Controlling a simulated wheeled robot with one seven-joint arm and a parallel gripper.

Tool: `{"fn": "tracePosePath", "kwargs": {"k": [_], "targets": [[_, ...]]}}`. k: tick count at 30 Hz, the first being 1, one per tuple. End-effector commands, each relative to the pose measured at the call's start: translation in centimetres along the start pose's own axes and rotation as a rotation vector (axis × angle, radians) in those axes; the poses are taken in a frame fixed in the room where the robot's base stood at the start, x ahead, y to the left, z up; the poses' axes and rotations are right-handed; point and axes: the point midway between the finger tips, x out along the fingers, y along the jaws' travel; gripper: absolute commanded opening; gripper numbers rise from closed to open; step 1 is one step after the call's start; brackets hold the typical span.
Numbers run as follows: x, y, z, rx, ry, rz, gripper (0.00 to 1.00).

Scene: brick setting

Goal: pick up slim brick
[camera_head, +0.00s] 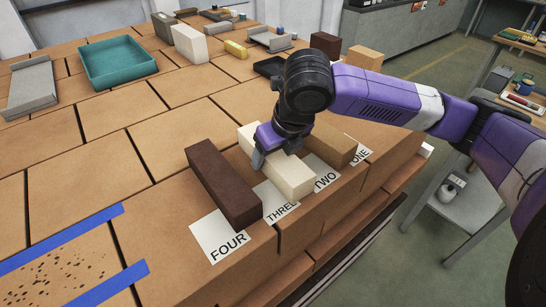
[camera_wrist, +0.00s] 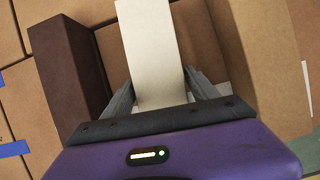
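The slim brick, a long cream brick (camera_head: 290,175), lies on the paper marked THREE near the table's front edge. In the wrist view its pale top (camera_wrist: 152,45) runs up the middle of the picture. My gripper (camera_head: 272,155) is low over this brick, with one finger on each long side. In the wrist view the fingers (camera_wrist: 160,88) are spread around the brick, close to its sides, and look open. The brick's near end is hidden by my gripper's body there. The brick appears to rest on the table.
A dark brown brick (camera_head: 224,187) lies left of the cream brick on FOUR. A tan brick (camera_head: 331,144) lies close on the right at TWO. A teal tray (camera_head: 117,62), a grey tray (camera_head: 32,88) and another cream block (camera_head: 189,43) stand farther back. The middle of the table is clear.

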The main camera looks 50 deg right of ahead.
Motion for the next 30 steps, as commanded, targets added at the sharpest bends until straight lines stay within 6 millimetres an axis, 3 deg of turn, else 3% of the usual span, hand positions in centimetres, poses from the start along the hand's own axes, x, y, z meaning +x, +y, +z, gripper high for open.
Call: {"fn": "tracePosePath", "kwargs": {"k": [1, 9, 10, 23, 30], "targets": [[0.0, 0.0, 0.0, 0.0, 0.0, 0.0, 0.56], [0.0, 0.0, 0.0, 0.0, 0.0, 0.0, 0.03], [0.0, 0.0, 0.0, 0.0, 0.0, 0.0, 0.0], [-0.5, 0.0, 0.3, 0.0, -0.003, -0.001, 0.0], [-3.1, 0.0, 1.4, -0.002, -0.006, -0.002, 0.0]]}}
